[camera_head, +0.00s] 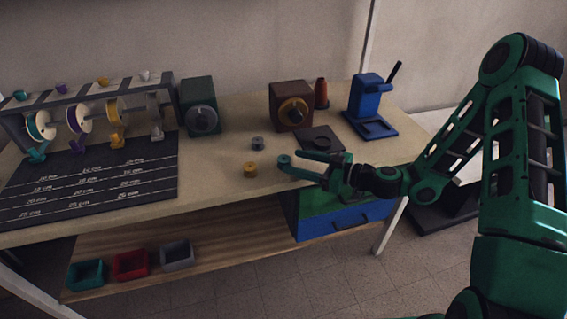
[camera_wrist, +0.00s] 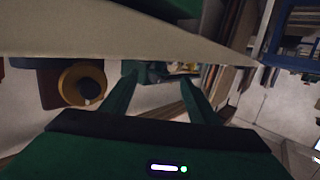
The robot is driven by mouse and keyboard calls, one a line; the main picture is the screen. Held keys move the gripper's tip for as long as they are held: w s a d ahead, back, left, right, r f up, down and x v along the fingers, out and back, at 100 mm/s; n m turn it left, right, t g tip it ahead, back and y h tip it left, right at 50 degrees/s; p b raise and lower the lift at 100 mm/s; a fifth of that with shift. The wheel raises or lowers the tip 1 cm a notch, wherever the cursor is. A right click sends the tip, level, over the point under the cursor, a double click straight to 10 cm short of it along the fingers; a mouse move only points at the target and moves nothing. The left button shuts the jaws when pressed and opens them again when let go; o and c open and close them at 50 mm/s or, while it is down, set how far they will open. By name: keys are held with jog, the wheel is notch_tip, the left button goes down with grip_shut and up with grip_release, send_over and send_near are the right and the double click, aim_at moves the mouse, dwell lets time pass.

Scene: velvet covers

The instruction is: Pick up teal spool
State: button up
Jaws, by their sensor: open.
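A small teal spool (camera_head: 284,160) is on the tabletop (camera_head: 218,190), at the tips of my gripper's fingers in the head view. My gripper (camera_head: 291,162) is open, low over the table and pointing left. I cannot tell whether the spool is between the fingers or just beyond them. In the wrist view my two fingers (camera_wrist: 158,92) are spread, and I cannot make out the teal spool there.
A yellow spool (camera_head: 250,170) and a grey spool (camera_head: 257,143) stand just left of the teal one. Behind are a brown box with a yellow dial (camera_head: 291,105), a dark flat plate (camera_head: 320,139) and a blue stand (camera_head: 368,108). A spool rack (camera_head: 95,95) is at left.

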aim_at(284, 158)
jog(key=shift+f+x, duration=0.15)
jog(key=shift+x, duration=1.25)
jog(key=shift+f+x, duration=0.15)
jog(key=shift+x, duration=1.25)
jog(key=shift+w+d, duration=0.15)
jog(key=shift+c, duration=0.6)
jog(key=c, duration=1)
